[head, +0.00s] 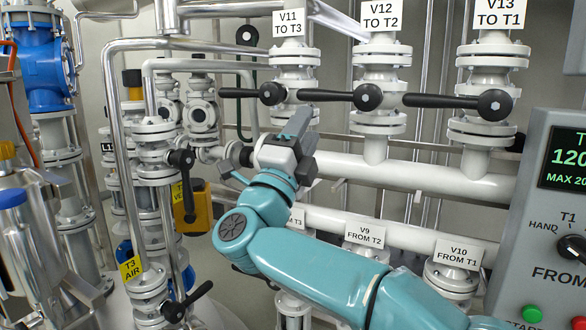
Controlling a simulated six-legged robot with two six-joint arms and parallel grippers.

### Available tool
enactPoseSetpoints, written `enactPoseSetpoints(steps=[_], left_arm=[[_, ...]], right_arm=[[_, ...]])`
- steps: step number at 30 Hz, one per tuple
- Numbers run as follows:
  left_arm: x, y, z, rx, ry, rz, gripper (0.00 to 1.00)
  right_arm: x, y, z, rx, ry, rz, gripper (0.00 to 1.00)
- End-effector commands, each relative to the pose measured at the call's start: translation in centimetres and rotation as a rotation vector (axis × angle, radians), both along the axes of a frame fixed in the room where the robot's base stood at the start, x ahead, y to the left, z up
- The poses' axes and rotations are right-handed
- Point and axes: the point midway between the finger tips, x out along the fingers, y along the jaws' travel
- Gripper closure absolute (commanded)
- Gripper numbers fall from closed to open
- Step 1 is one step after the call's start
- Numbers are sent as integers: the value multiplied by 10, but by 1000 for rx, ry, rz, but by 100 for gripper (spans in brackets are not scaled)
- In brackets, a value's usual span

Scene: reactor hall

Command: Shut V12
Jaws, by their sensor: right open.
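The V12 valve (381,75) is a white flanged valve on a vertical pipe, under a sign reading "V12 TO T2". Its black lever (330,96) runs level to the left from a round hub, across the line of the pipe. My right gripper (294,132), grey on a teal arm from the bottom right, is open and empty. It shows just below the left end of the V12 lever and does not appear to touch it; the depth between them is hard to tell. My left gripper is not in view.
The V11 lever (243,93) and V13 lever (450,101) lie level on either side. A white horizontal pipe (430,180) runs below the valves. A control panel (545,215) stands at the right. A yellow box (196,207) and other pipes stand at the left.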

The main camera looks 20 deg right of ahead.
Motion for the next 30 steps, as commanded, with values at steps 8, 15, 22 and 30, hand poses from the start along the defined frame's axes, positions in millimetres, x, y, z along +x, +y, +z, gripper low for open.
enactPoseSetpoints(steps=[8, 15, 22, 30], left_arm=[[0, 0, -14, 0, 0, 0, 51], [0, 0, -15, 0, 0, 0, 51], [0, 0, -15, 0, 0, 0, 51], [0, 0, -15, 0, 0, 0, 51]], right_arm=[[-28, 32, -28, -1, -2, 0, 52], [-33, 37, -31, 0, -3, -2, 52], [-32, 37, -31, 0, -3, -1, 52], [-6, 48, -64, -81, 100, 36, 52]])
